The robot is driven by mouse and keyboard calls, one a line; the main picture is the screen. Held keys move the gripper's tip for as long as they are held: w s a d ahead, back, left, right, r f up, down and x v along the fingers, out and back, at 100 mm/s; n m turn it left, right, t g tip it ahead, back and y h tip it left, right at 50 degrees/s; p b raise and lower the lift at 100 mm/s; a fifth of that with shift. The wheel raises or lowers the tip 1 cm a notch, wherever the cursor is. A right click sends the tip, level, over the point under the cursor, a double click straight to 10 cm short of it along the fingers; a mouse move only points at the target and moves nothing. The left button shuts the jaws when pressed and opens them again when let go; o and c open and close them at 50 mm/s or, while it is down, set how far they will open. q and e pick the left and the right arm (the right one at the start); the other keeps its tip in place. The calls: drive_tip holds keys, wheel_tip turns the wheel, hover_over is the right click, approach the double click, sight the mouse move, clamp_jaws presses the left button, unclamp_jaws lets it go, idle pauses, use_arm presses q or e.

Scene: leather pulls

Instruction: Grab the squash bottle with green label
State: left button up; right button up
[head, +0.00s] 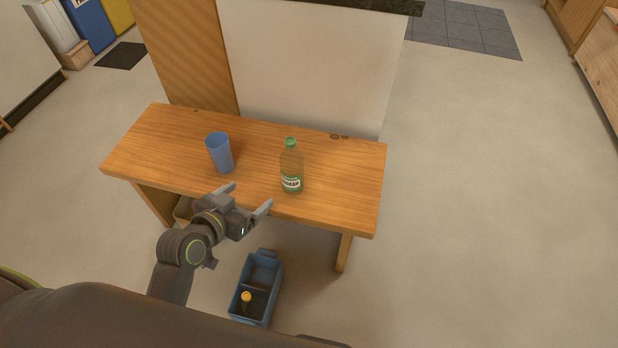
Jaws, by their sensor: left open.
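The squash bottle (291,167) stands upright on the wooden table (350,180), right of the table's middle. It has a green cap, a yellowish clear body and a green and white label low down. My left gripper (250,198) is open and empty near the table's front edge. It is in front of the bottle and to its left, apart from it, with its fingers pointing up and right. My right gripper is not in view.
A blue cup (219,153) stands on the table left of the bottle. A blue crate (262,272) with a yellow-topped item inside is on the floor in front of the table. A white panel (315,65) rises behind the table. The floor at right is clear.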

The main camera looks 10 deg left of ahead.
use_arm(q)
drive_tip(key=b, duration=0.2)
approach(285, 166)
drive_tip(key=x, duration=0.6)
drive_tip(key=shift+a+f, duration=0.25)
drive_tip(key=shift+a, duration=0.05)
drive_tip(key=x, duration=0.1)
drive_tip(key=b+x, duration=0.1)
drive_tip(key=x, duration=0.3)
drive_tip(key=shift+w+d+r+b, duration=0.15)
drive_tip(key=shift+d+b, duration=0.25)
drive_tip(key=shift+w+t, duration=0.2)
drive_tip(key=shift+t, duration=0.1)
drive_tip(key=c, duration=1.2)
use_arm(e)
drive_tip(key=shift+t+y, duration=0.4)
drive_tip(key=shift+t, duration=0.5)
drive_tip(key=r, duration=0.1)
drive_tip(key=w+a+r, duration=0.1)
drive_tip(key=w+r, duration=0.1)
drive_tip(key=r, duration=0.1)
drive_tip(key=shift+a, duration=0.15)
